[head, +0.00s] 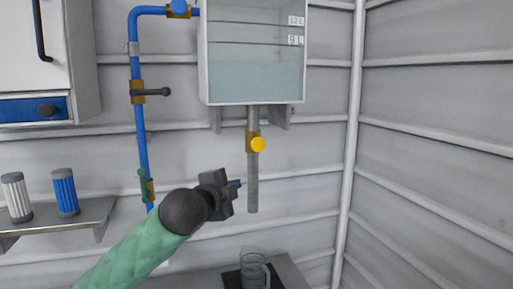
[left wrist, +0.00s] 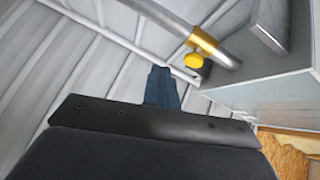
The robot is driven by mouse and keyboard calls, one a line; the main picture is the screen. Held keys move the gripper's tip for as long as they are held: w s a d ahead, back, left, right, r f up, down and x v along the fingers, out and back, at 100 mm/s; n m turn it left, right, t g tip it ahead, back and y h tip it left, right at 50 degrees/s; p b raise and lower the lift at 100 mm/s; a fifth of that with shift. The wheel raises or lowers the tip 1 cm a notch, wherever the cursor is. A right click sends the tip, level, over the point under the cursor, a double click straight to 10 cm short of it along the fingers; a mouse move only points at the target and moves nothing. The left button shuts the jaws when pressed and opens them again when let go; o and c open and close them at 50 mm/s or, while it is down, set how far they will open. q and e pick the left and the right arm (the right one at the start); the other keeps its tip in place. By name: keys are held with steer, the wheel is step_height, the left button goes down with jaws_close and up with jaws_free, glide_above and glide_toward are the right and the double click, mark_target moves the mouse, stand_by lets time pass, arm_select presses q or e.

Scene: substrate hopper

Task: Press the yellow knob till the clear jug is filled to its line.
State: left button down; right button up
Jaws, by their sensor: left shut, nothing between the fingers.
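The yellow knob (head: 258,144) sits on a brass valve on the grey outlet pipe (head: 252,185) under the hopper tank. The knob also shows in the left wrist view (left wrist: 194,61), up and right of the fingers. The clear jug (head: 254,270) stands on a dark mat (head: 231,279) below the pipe's end; its fill line and any contents are too small to tell. My left gripper (head: 237,184) is shut and empty, left of the pipe and lower than the knob, apart from both. Its closed fingers show in the left wrist view (left wrist: 161,88). My right gripper is not in view.
The hopper tank (head: 252,85) holds pale blue contents below its marked lines. A blue pipe (head: 141,125) with valves runs down the wall at left. A shelf (head: 85,217) bears a white filter (head: 16,197) and a blue filter (head: 65,192). The right wall is bare.

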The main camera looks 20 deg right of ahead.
mark_target(263, 144)
arm_select(q)
step_height(263, 144, up, 8)
steer(key=s+d+m+h, duration=0.1)
steer(key=s+d+m, duration=0.1)
steer(key=m, duration=0.1)
steer(key=shift+s, duration=0.4)
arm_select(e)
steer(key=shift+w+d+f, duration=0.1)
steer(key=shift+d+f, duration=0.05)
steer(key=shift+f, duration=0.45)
